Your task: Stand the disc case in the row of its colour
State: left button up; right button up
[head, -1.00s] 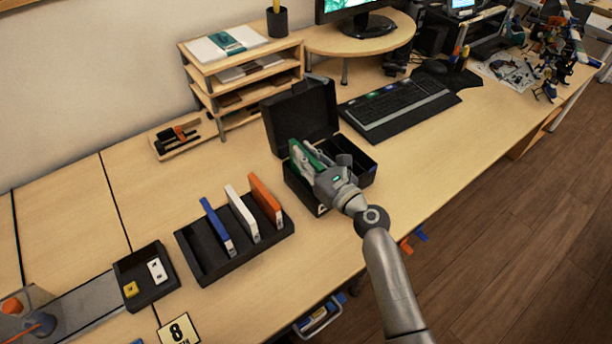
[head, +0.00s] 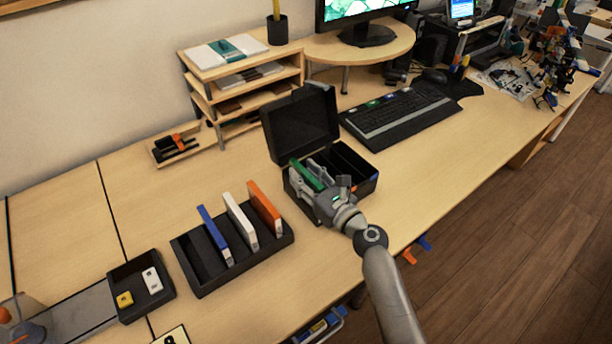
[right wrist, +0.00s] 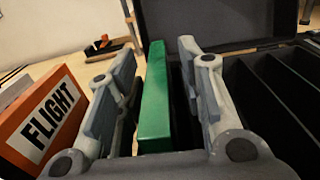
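A green disc case (head: 306,175) stands in the left part of an open black box (head: 372,181); it also shows upright in the right wrist view (right wrist: 155,105). My right gripper (head: 311,184) is over the box with one finger on each side of the green case. In the right wrist view the fingers (right wrist: 157,75) are spread, with a gap showing between case and fingers. The case's lower part is hidden. A black slotted rack (head: 207,283) left of the box holds a blue case (head: 214,235), a white case (head: 240,221) and an orange case (head: 265,208). My left gripper is not in view.
The box's raised lid (head: 299,125) stands behind my right gripper. Box slots right of the green case look empty. A keyboard (head: 400,115), a wooden shelf unit (head: 245,85) and a small black tray (head: 140,285) surround the area. Bare desk lies between rack and shelf.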

jog(key=shift+r, duration=0.2)
jog(key=v, duration=1.2)
